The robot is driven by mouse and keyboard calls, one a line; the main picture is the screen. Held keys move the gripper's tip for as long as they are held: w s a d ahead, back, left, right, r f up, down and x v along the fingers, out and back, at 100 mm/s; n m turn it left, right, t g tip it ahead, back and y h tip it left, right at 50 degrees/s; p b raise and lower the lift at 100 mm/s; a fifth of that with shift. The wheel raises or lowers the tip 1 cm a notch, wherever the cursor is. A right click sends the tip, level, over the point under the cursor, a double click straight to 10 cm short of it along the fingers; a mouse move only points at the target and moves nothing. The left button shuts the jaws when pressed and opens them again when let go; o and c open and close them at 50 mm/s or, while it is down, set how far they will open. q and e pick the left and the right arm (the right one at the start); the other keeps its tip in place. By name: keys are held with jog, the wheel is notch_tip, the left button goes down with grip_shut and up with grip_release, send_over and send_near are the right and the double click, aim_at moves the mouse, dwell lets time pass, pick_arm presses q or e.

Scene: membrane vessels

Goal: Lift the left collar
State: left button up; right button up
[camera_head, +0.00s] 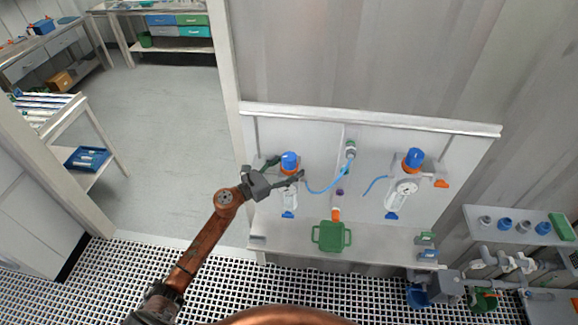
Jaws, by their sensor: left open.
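The left vessel has a blue cap (289,160) and an orange-brown collar (289,171) just below it, partly hidden by my gripper. Its clear body (290,200) hangs below on the white panel. My left gripper (287,169) is open, its two fingers spread to either side of the left vessel near collar height. I cannot tell whether the fingers touch the collar. My right gripper is not in view.
A similar right vessel with a blue cap (414,156) and orange collar (410,168) stands on the same panel. A blue hose (325,188) runs between them. A green tray (332,237) sits on the bench below. Pipes and a small shelf (515,230) are at right.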

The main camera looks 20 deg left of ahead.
pick_arm(q)
jog(key=shift+c, duration=0.2)
jog(key=c, duration=1.7)
jog(key=shift+r, duration=0.75)
jog(key=o, duration=1.7)
jog(key=shift+o, duration=0.2)
